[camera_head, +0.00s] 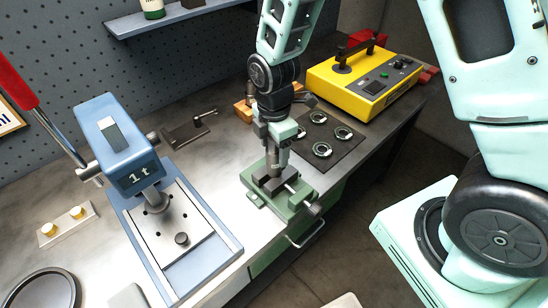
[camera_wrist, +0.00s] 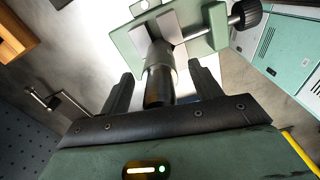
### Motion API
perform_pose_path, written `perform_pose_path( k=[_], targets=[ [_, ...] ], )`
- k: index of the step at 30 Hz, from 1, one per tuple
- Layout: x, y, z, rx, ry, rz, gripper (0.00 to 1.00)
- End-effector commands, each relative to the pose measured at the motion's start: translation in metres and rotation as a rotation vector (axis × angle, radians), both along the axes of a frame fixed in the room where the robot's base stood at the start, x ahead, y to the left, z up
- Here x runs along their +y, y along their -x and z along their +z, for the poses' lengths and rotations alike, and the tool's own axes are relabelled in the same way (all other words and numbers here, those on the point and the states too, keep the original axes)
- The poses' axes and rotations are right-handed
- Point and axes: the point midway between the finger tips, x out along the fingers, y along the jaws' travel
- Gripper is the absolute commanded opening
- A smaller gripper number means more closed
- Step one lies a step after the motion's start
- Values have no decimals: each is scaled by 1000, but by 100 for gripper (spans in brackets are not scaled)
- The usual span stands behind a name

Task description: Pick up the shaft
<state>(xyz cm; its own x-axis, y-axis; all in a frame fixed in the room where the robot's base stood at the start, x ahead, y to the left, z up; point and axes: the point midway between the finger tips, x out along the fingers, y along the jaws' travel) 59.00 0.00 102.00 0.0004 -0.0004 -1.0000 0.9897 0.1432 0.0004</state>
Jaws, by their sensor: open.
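The shaft (camera_wrist: 158,78) is a metal cylinder with a lighter grey collar and a darker near end. It stands in a green vise (camera_wrist: 205,42), between the vise's jaws. My gripper (camera_wrist: 161,72) is open, with one dark finger on each side of the shaft; gaps show on both sides, so the fingers appear apart from it. In the head view my gripper (camera_head: 278,148) points down right above the green vise (camera_head: 256,200), and it mostly hides the shaft there.
A blue press (camera_head: 118,140) marked 1t stands left of the vise. Behind the vise are a dark mat (camera_head: 335,150) with several ring-shaped parts and a yellow device (camera_head: 365,80). A dark plate with a small rod (camera_head: 190,130) lies behind the press.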

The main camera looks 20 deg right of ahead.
Motion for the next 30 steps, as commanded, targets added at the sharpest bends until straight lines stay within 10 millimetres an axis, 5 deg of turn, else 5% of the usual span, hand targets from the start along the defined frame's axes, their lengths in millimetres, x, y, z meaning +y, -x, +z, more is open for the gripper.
perform_pose_path(
  k=[1, 6, 20, 30],
  targets=[
    [0, 0, 0, 0, 0, 0, 55],
    [0, 0, 0, 0, 0, 0, 9],
    [0, -1, 14, -3, -1, -2, 9],
    [0, -1, 74, -4, -2, -1, 9]
  ],
)
